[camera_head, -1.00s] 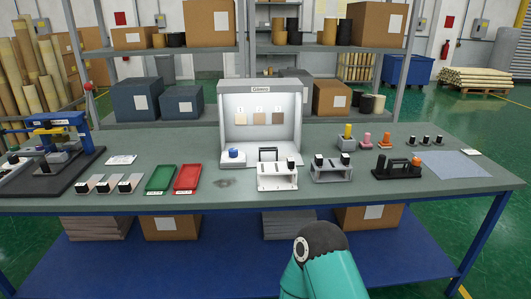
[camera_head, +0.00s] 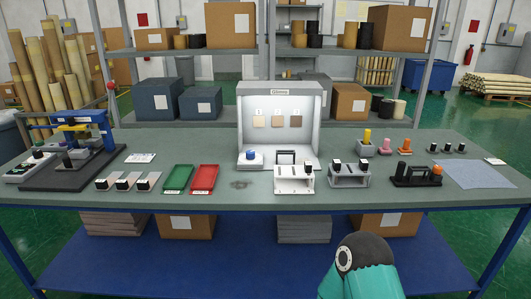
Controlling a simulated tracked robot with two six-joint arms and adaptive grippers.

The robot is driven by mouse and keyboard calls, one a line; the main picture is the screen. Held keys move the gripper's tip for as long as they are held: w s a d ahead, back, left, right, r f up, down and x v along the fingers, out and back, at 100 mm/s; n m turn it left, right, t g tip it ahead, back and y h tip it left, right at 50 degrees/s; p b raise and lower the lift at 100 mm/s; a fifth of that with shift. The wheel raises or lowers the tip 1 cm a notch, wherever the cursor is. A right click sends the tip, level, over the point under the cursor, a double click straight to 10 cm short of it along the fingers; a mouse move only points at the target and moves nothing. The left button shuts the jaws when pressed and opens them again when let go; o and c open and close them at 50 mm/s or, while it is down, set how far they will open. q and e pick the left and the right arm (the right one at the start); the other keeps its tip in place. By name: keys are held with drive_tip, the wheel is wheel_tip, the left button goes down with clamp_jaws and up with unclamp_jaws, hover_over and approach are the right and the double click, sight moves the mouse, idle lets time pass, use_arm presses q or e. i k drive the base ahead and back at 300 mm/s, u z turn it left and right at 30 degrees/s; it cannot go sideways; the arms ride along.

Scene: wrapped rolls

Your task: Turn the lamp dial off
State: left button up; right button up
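A white light booth (camera_head: 278,92) stands near the middle of the workbench, with its open front facing me. Its inside looks bright, and three tan to brown sample squares (camera_head: 277,121) hang on its back wall. A blue round knob (camera_head: 252,154), which looks like the lamp dial, sits on a small white base at the booth's front left. Its exact setting is too small to read. Neither gripper is in view. A teal link of one of my arms shows at the bottom right, well below the booth and apart from it.
A white rack (camera_head: 294,180) stands close right of the knob, before the booth. A green tray (camera_head: 178,178) and a red tray (camera_head: 204,179) lie to the left. A grey rack (camera_head: 349,175) stands to the right. Bare bench lies in front of the knob.

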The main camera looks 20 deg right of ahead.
sight(250, 154)
drive_tip(key=z, duration=0.4)
drive_tip(key=i, duration=1.05)
drive_tip(key=u, duration=0.6)
